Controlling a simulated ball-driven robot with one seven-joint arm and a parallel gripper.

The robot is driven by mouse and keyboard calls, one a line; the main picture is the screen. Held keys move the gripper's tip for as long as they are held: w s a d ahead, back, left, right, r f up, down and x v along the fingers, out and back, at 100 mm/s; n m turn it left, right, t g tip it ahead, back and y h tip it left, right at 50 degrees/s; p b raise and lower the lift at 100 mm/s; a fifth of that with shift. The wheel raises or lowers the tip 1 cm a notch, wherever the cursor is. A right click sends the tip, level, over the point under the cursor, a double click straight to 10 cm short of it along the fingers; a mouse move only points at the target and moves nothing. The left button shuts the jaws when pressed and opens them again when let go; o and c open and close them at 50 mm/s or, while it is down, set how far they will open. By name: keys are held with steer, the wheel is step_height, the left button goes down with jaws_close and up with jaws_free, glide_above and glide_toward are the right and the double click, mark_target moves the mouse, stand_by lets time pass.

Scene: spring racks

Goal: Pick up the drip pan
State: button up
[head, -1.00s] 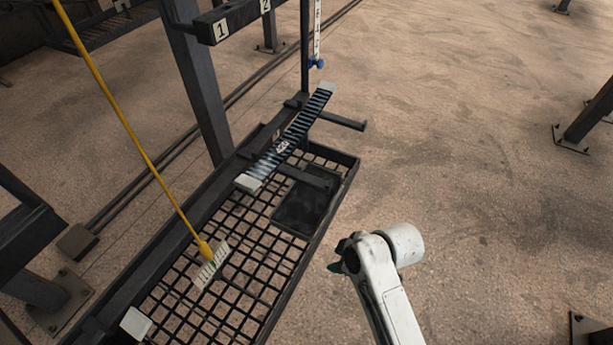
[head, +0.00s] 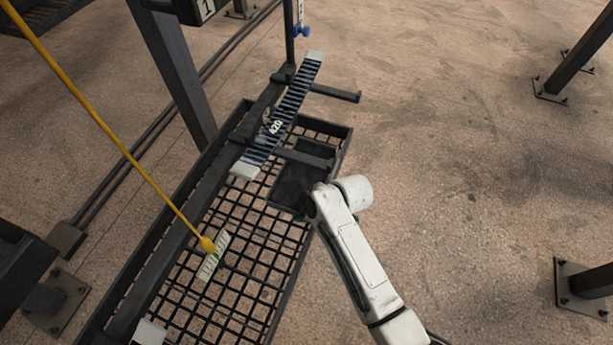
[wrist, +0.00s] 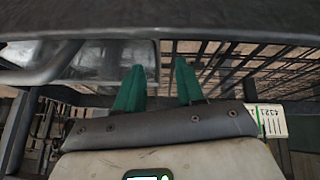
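The drip pan (head: 294,187) is a dark, shallow square tray on the black grid at the right side of the rack. My arm's white end covers its right edge in the head view. In the wrist view a shiny dark grey surface (wrist: 85,62) at upper left looks like the pan. My gripper (wrist: 160,82) shows there as two green fingers, apart, with nothing seen between them. The fingers point toward a dark rim, close to the pan and grid; I cannot tell whether they touch. In the head view the fingers are hidden behind my arm.
A striped spring bar marked 420 (head: 276,125) lies above the pan on dark brackets (head: 336,92). A yellow rod (head: 110,135) slants to a pale tag (head: 215,256) on the grid. Dark posts (head: 178,75) stand behind. The floor at right is mostly clear.

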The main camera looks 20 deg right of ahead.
mark_target(296, 212)
steer(key=shift+x, duration=2.3)
steer(key=shift+d, duration=0.1)
jaws_close()
steer(key=shift+w, duration=0.1)
